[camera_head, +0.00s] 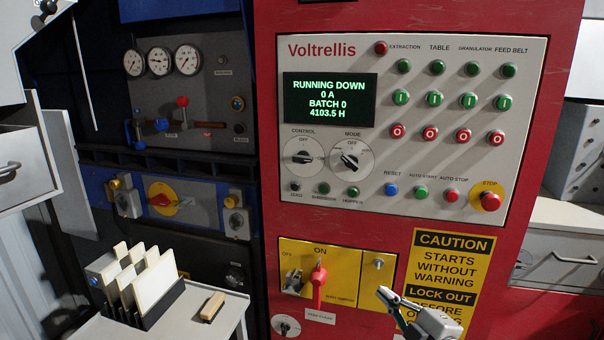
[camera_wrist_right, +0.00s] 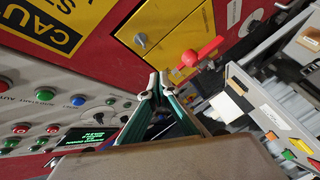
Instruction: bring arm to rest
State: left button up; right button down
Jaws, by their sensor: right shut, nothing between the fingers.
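My right gripper (camera_head: 384,297) is low in the head view, in front of the red machine cabinet (camera_head: 520,120), just right of the yellow switch plate (camera_head: 350,282). Its fingers are closed with nothing between them. In the right wrist view the fingertips (camera_wrist_right: 158,84) meet below the yellow plate (camera_wrist_right: 165,35) and left of the red lever handle (camera_wrist_right: 205,50). The red handle (camera_head: 319,285) sits under the word ON in the head view. My left gripper does not show.
The control panel (camera_head: 420,200) has several buttons, two black knobs and a display reading RUNNING DOWN. A card rack (camera_head: 150,312) and a small brown block (camera_head: 212,306) stand on a ledge at lower left. A yellow caution sign (camera_head: 455,270) is behind my right gripper.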

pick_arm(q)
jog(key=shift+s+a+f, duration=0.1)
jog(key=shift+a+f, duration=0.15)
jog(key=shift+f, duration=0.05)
pick_arm(e)
jog(key=s+f+m+g+h, duration=0.1)
jog(key=s+f+m, duration=0.5)
jog(key=s+f, duration=0.7)
jog(key=s+d+f+m+g+h, duration=0.1)
jog(key=s+f+m, duration=0.5)
jog(key=s+f, duration=0.8)
notch_tip(320, 180, down, 3)
jog(key=g+h, duration=0.1)
jog(key=g, duration=0.1)
jog(key=shift+d+f+g+h, duration=0.2)
jog(key=shift+g+h, duration=0.1)
jog(key=shift+g, duration=0.1)
jog(key=shift+w, duration=0.1)
dwell(0.5)
